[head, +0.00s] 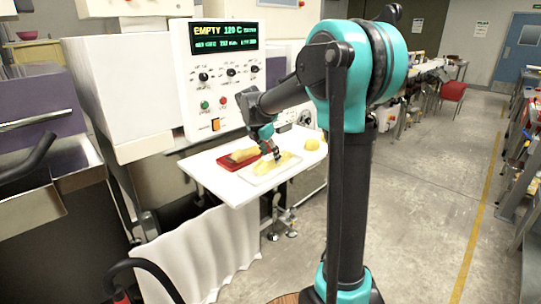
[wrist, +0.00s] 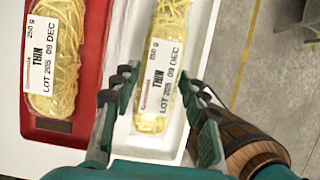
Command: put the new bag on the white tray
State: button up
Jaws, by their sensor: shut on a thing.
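The white tray (head: 254,181) lies on the white board beside the checkweigher, to the right of the red tray (head: 226,163). My gripper (head: 273,155) points down over the white tray. It is shut on a clear bag of yellow noodles (head: 287,163). In the wrist view this bag (wrist: 164,62) lies lengthwise over the white tray (wrist: 201,40), with fingers on both sides of it. Whether it rests on the tray floor is unclear. A similar bag (wrist: 65,60) lies in the red tray (wrist: 97,50). Both labels read THIN, 250 g, 09 DEC.
The white board (head: 215,182) has bare room at its front left. A yellow round item (head: 312,144) sits at its right end. The control panel (head: 218,75) stands behind and reads EMPTY. A wooden barrel (wrist: 250,150) shows below in the wrist view.

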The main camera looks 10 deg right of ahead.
jog(key=o, duration=1.4)
jog(key=v, duration=1.2)
jog(key=s+d+f+m+y, duration=0.1)
jog(key=s+d+f+m, duration=0.1)
jog(key=s+f+m, duration=0.6)
jog(key=s+d+f+m+t+y, duration=0.1)
jog(key=s+d+f+m, duration=0.2)
jog(key=s+f+m, duration=0.5)
jog(key=s+d+f+m+y, duration=0.1)
jog(key=s+d+f+m, duration=0.2)
jog(key=s+f+m, duration=0.6)
jog(key=shift+s+d+f+y, duration=0.2)
jog(key=shift+s+f+y, duration=0.2)
jog(key=shift+s+f, duration=0.7)
jog(key=shift+r, duration=0.1)
